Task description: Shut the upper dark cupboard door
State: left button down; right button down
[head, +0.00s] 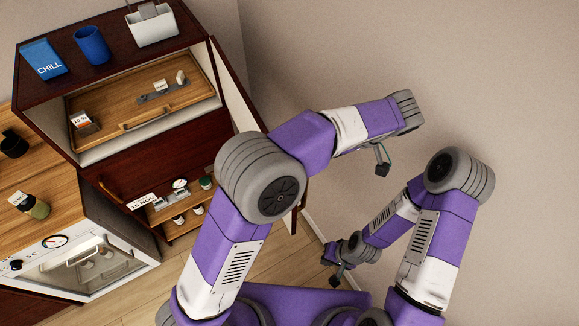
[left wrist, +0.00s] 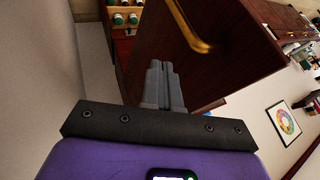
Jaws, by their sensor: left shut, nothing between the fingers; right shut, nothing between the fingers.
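The upper dark cupboard door (head: 232,86) stands open at the right side of the upper cupboard (head: 85,82), its pale inner face showing in the head view. In the left wrist view, a dark panel (left wrist: 215,75) with a brass handle (left wrist: 190,30) fills the upper middle; it looks like this door's outer face. My left gripper (left wrist: 163,82) is shut and empty in front of that panel; whether it touches cannot be told. My left arm hides part of the door's lower end in the head view. My right gripper (head: 333,280) is low at the right, shut, away from the cupboard.
Inside is a wooden panel with a handle (head: 155,118). Small items stand on a lower shelf (head: 183,208). Bare wall (head: 480,70) lies right.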

pick_arm(q)
jog(key=s+a+f+p, duration=0.1)
jog(key=a+f, duration=0.5)
jog(key=a, duration=0.2)
jog(key=shift+s, duration=0.2)
jog(key=shift+a, duration=0.1)
